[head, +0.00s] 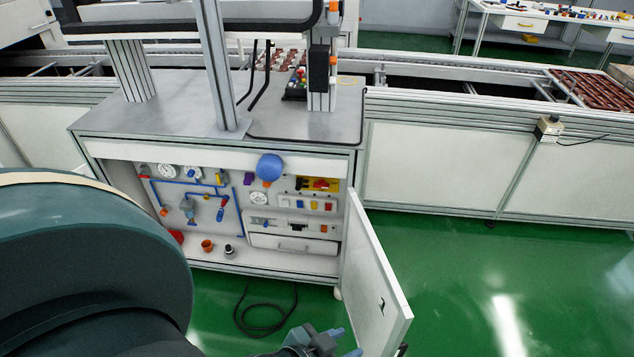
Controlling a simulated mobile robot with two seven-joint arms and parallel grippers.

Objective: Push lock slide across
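The open cabinet under the workbench shows a white control panel (285,212). A yellow plate with a red handle (320,184) sits at its upper right. A small dark and metallic fitting (298,227) sits lower down, above a white drawer (292,244). I cannot tell for sure which part is the lock slide. My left gripper (347,343) is at the bottom edge, low in front of the cabinet and partly cut off. Its blue-grey fingertips look apart, with nothing seen between them. It is clear of the panel. My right gripper is not in view.
The cabinet door (373,280) stands open on the right, close to my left gripper. A blue ball-shaped knob (270,167) sticks out at the panel's top. A black cable (262,318) lies coiled on the green floor. The floor at right is clear.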

